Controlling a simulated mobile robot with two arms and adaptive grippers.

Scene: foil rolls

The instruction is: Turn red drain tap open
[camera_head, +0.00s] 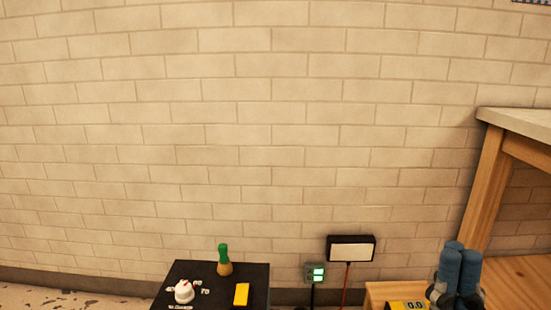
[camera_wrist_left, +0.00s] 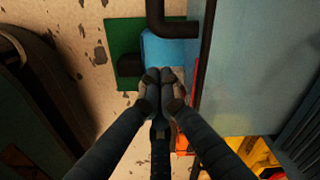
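I cannot make out the red drain tap for sure in either view. In the left wrist view an orange-red part (camera_wrist_left: 187,138) shows just beside my right-hand finger, partly hidden by it, and I cannot tell if it is the tap. My left gripper (camera_wrist_left: 161,82) has its fingers bunched together with the tips close; no held object shows. It is above a blue block (camera_wrist_left: 168,52) on a green plate (camera_wrist_left: 122,35). In the head view my right gripper (camera_head: 458,260) is at the bottom right, blue-grey fingers side by side; its grip is unclear.
A black box (camera_head: 190,270) carries a white knob (camera_head: 184,291), a green-topped handle (camera_head: 223,258) and a yellow block (camera_head: 241,294). A green-lit switch (camera_head: 317,273) is right of it. A dark pipe (camera_wrist_left: 157,15) and a yellow part (camera_wrist_left: 253,150) lie near my left fingers.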

